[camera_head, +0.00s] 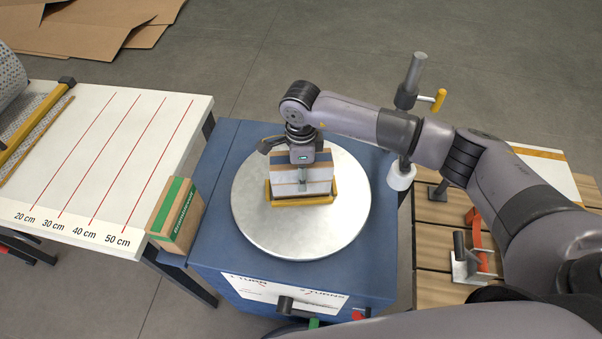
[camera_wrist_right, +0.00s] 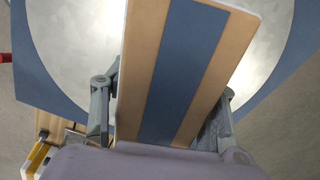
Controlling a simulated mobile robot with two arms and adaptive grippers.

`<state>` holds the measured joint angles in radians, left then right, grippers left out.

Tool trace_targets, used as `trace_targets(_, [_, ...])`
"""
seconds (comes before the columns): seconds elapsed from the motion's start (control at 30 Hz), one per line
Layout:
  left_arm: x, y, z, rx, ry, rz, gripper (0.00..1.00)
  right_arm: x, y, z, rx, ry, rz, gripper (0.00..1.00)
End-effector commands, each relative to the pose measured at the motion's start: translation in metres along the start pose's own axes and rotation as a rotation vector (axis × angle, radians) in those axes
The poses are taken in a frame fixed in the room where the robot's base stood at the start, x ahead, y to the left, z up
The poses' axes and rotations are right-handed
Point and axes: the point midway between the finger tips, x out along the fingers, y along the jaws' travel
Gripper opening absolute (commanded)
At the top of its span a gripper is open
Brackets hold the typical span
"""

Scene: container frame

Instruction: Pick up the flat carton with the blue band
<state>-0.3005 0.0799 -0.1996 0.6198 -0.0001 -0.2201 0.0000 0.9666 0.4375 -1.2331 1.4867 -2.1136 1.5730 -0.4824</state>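The flat carton with the blue band (camera_wrist_right: 182,70) fills the middle of the right wrist view, tan with a wide blue stripe. In the head view, brown cardboard with a blue band (camera_head: 318,160) shows beneath my right gripper (camera_head: 302,172), above a yellow holder (camera_head: 333,197) on the round metal turntable (camera_head: 255,220). My right gripper is around the carton, one finger along each side in the wrist view. The carton hides the fingertips, so I cannot tell whether they press on it. My left gripper is not in view.
A blue cabinet (camera_head: 215,225) carries the turntable. A green-banded box (camera_head: 175,215) stands to its left, beside a white table (camera_head: 75,200) with red distance lines. A grey post with a yellow handle (camera_head: 439,100) rises to the right, near a slatted wooden surface (camera_head: 435,225).

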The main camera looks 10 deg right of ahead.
Motion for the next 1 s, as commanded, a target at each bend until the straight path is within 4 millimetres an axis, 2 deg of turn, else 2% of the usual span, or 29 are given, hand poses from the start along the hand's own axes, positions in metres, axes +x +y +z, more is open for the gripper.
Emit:
trace_targets(0.07, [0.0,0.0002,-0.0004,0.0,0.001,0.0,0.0,-0.0002,-0.0001,0.0,0.0,0.0,0.0,0.47])
trace_targets(0.67, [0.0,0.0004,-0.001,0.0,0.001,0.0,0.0,-0.0005,-0.0004,-0.0001,0.001,0.0,-0.001,0.07])
trace_targets(1.0, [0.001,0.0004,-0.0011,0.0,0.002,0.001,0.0,-0.0047,-0.0012,0.0003,0.0,-0.001,-0.003,0.06])
